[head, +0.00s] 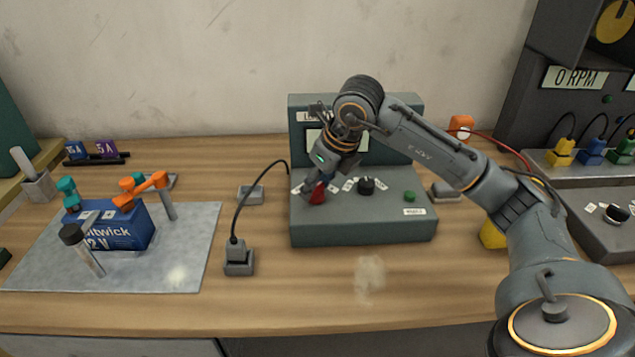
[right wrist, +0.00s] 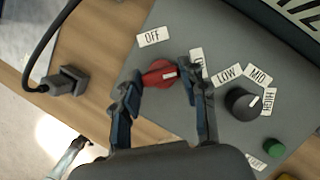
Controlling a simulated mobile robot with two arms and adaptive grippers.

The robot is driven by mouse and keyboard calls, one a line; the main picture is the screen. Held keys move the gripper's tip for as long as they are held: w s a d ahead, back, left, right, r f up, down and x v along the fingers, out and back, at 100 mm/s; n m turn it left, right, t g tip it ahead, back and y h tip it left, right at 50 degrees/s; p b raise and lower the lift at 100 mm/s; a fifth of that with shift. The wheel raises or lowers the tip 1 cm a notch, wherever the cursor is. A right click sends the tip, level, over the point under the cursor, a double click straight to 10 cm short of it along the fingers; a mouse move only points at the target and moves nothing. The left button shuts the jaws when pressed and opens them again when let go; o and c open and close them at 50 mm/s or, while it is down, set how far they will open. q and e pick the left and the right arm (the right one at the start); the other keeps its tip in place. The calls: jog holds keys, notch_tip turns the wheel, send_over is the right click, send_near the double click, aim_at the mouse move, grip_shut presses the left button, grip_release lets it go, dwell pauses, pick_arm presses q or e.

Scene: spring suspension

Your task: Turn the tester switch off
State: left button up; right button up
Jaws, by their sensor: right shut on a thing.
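The tester (head: 365,222) is a grey-green box with a sloped top panel on the bench. Its red switch knob (head: 317,193) sits at the left of the panel, partly covered by my right gripper (head: 315,186). In the right wrist view the red knob (right wrist: 158,74) lies between the two fingers of my right gripper (right wrist: 163,86), which is shut on it. The knob's white mark points right, towards a label (right wrist: 197,63) mostly hidden by a finger. The OFF label (right wrist: 153,37) is above the knob. My left gripper is out of view.
A black dial (right wrist: 242,103) with LOW, MID and HIGH labels and a green button (right wrist: 272,148) are right of the knob. A black cable runs to a grey socket (head: 239,262) left of the tester. A blue battery (head: 122,228) stands on a grey mat (head: 190,255).

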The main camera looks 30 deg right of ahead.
jog(key=n, duration=0.1)
jog(key=n+y, duration=0.1)
jog(key=n, duration=0.1)
jog(key=shift+w+d+n+b, duration=0.1)
jog(key=shift+d+n+b, duration=0.05)
jog(key=shift+n+b, duration=0.2)
jog(key=n+g+y, duration=0.1)
jog(key=n, duration=0.1)
jog(key=n+y, duration=0.1)
jog(key=n, duration=0.2)
jog(key=shift+w+r+g, duration=0.1)
jog(key=shift+g, duration=0.3)
jog(key=n+g, duration=0.1)
jog(key=n, duration=0.1)
jog(key=n+p, duration=0.1)
jog(key=n, duration=0.2)
jog(key=shift+w+g+y, duration=0.1)
jog(key=shift+g+y, duration=0.2)
jog(key=shift+g, duration=0.1)
jog(key=shift+n+g, duration=0.8)
jog(key=shift+n, duration=1.25)
jog(key=o, duration=1.1)
jog(key=shift+o, duration=0.2)
jog(key=shift+d, duration=0.1)
